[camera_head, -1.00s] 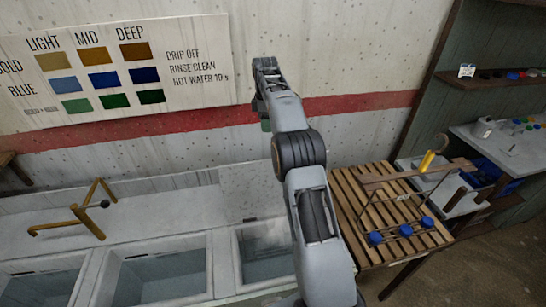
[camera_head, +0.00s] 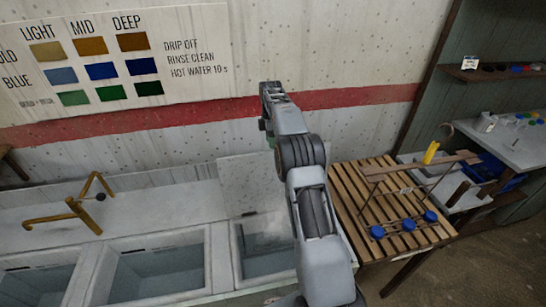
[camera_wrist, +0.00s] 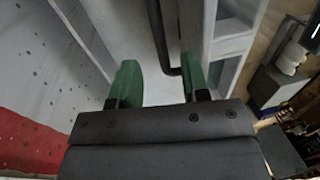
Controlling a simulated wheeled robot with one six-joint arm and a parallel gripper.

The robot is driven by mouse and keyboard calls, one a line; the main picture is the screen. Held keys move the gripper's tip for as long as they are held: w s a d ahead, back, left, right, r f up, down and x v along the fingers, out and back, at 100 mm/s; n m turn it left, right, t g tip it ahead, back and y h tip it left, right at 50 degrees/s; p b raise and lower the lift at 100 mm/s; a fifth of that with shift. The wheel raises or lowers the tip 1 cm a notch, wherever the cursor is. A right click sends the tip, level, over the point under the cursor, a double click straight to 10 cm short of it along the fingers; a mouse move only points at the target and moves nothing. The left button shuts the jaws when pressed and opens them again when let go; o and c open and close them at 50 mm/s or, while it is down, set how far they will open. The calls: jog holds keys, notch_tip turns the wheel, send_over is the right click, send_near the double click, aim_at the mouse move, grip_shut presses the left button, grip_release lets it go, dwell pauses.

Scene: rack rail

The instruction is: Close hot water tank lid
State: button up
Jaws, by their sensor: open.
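The hot water tank (camera_head: 258,284) is the rightmost basin in the head view, open at the top and partly hidden by my arm. Its pale lid (camera_head: 245,185) stands upright at the back of the tank, against the wall. My gripper (camera_wrist: 160,82) is open, its two green fingers apart, with nothing clamped between them. In the wrist view a dark bent bar (camera_wrist: 157,35) runs down between the fingers and ends near the right one. I cannot tell its depth. In the head view the gripper is mostly hidden behind my arm, above the lid's right side.
Two more basins (camera_head: 150,270) lie to the left, with a brass tap (camera_head: 62,217) behind them. A slatted table (camera_head: 350,185) at the right holds a rack with several blue knobs (camera_head: 408,225). A speckled wall with a red stripe (camera_head: 200,115) is close behind.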

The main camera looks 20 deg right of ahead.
jog(key=shift+s+a+f+p, duration=0.15)
jog(key=shift+s+f, duration=0.1)
jog(key=shift+f, duration=1.15)
jog(key=shift+s+d+f+p, duration=0.15)
jog(key=shift+s+f, duration=0.1)
jog(key=shift+f, duration=1.15)
jog(key=shift+a, duration=0.1)
grip_shut()
